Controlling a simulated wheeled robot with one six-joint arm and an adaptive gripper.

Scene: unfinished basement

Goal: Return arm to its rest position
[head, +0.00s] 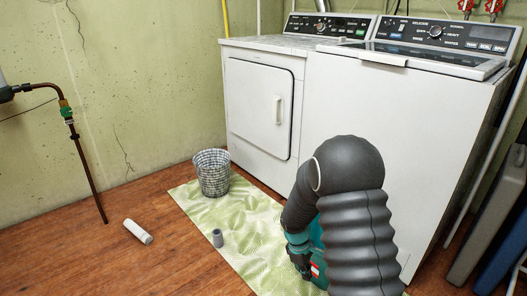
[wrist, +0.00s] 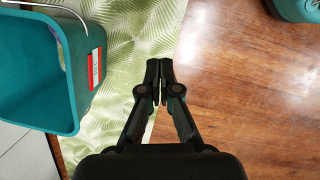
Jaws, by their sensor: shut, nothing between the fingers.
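My gripper (wrist: 159,75) is shut and empty in the wrist view, its fingertips together above the edge between the leafy mat and the wood floor. In the head view my arm reaches down at right of centre, in front of the washer, and the fingertips are hard to make out. A teal bucket (wrist: 72,70) with a wire handle and a red and white label stands to the left of my gripper in the wrist view, apart from the fingers. In the head view the bucket is mostly hidden behind my arm.
A green leafy mat (head: 206,238) lies before a dryer (head: 262,102) and washer (head: 330,150). A mesh basket (head: 212,176) and small grey cup (head: 217,238) stand on it. A white cylinder (head: 138,231) lies on open wood floor. A pipe (head: 86,170) stands left.

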